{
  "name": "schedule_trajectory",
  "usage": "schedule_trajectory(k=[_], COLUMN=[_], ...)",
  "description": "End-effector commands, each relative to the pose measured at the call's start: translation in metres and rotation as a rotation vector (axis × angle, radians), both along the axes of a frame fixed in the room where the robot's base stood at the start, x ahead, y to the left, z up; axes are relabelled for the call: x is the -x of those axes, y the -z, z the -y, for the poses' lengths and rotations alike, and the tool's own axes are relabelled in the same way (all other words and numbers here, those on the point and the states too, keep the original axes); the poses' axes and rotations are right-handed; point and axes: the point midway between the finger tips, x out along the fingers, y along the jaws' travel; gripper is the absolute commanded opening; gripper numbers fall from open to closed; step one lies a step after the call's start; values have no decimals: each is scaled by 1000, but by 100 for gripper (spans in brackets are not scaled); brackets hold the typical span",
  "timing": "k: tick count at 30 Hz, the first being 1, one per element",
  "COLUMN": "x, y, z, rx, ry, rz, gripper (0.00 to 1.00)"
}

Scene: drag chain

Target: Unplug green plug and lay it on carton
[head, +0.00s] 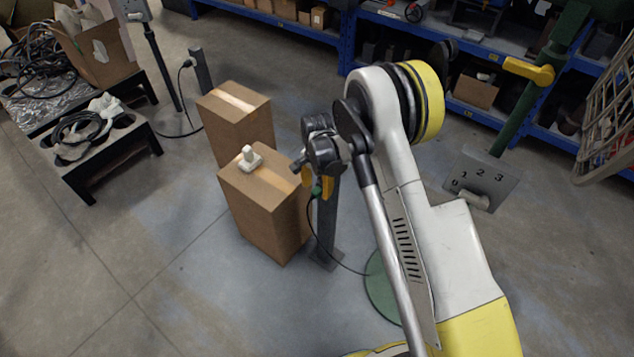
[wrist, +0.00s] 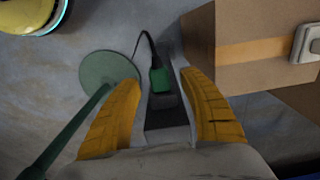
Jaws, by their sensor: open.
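The green plug (head: 317,191) sits at the dark grey post (head: 327,225) beside the cartons, and its dark cable runs down to the floor. My gripper (head: 316,180) is open at the post's upper end. In the wrist view, the green plug (wrist: 160,79) lies between the two yellow fingers of my gripper (wrist: 160,82), with a gap on each side. The near carton (head: 262,218) stands just left of the post, and the wrist view shows it at right (wrist: 262,70). How the plug joins its socket is hard to see.
A white device (head: 250,158) lies on the near carton's top, leaving some of that top bare. A second carton (head: 236,130) stands behind. A round green base (head: 380,285) is on the floor. A panel marked with numbers (head: 480,180) is at right.

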Motion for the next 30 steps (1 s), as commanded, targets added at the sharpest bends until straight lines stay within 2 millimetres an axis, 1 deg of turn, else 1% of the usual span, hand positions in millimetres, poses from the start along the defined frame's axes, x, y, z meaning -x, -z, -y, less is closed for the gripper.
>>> schedule_trajectory(k=[1,4,14,17,18,19,24,25,26,27,30], x=[0,0,0,0,0,0,0,0,0,0,0], y=[8,13,15,15,15,15,15,15,15,15,15], z=[0,0,0,0,0,0,0,0,0,0,0], rx=[0,0,0,0,0,0,0,0,0,0,0], ry=[0,0,0,0,0,0,0,0,0,0,0], rz=[0,0,0,0,0,0,0,0,0,0,0], gripper=[50,50,50,22,9,0,0,14,5,0,0])
